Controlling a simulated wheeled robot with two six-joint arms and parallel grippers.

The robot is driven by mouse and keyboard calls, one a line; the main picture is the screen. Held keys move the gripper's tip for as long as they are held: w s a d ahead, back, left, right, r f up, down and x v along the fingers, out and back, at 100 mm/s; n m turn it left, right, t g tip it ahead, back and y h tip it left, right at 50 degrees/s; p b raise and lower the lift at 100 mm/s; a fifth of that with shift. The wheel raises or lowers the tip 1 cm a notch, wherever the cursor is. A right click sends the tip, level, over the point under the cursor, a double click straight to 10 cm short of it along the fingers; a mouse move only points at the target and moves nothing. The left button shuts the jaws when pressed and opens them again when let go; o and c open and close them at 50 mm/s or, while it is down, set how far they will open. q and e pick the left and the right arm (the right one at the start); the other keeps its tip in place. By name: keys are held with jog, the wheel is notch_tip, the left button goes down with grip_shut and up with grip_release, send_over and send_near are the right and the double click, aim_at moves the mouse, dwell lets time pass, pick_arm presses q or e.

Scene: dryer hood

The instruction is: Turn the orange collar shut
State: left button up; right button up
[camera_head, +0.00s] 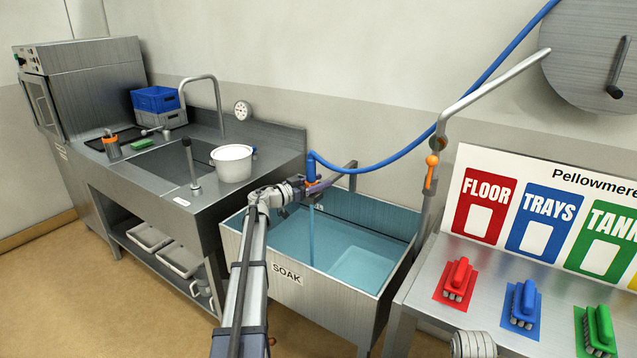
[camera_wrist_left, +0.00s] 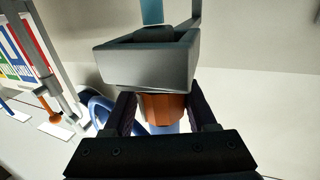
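The orange collar (camera_head: 314,187) sits on the hose nozzle above the tank, and it also shows in the left wrist view (camera_wrist_left: 165,108). My left gripper (camera_head: 300,187) reaches it from the left; in the left wrist view its two dark fingers (camera_wrist_left: 163,112) lie on either side of the collar and appear to press on it. A stream of water (camera_head: 311,235) runs from the nozzle into the SOAK tank (camera_head: 335,305). My right gripper is not in view.
A blue hose (camera_head: 400,146) runs from the nozzle up to the right. An orange lever (camera_head: 430,172) sits on the standing pipe beside the tank. A sink bench (camera_head: 170,200) with a white bucket (camera_head: 232,163) is at left; a brush shelf (camera_head: 480,318) is at right.

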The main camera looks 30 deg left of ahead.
aim_at(306, 186)
pick_arm(q)
jog(key=o, duration=0.3)
jog(key=shift+o, duration=0.2)
jog(key=shift+a, duration=0.1)
jog(key=shift+v, duration=3.85)
